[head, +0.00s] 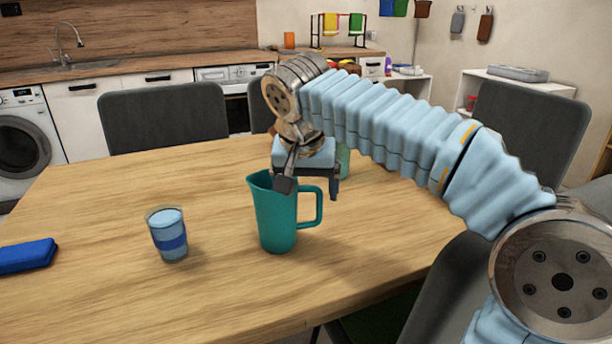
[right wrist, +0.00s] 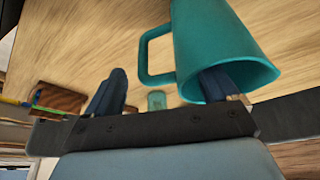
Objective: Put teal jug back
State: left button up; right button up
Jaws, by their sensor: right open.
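The teal jug (head: 277,222) stands upright on the wooden table, its handle towards the right in the head view. In the right wrist view the jug (right wrist: 225,40) fills the upper right, with its handle (right wrist: 143,58) to the left. My right gripper (head: 310,190) is open at the jug's rim. In the wrist view one finger of the gripper (right wrist: 163,85) overlaps the jug's mouth, and the other is apart, left of the handle. I cannot tell whether the finger touches the jug. My left gripper is not in view.
A blue-striped glass (head: 167,235) stands left of the jug. A blue case (head: 27,256) lies at the left. A pale green cup (head: 343,160) is partly hidden behind my right gripper. Dark chairs (head: 163,118) surround the table. The table's front middle is clear.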

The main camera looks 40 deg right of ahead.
jog(key=p+v, duration=0.1)
jog(key=v, duration=1.1)
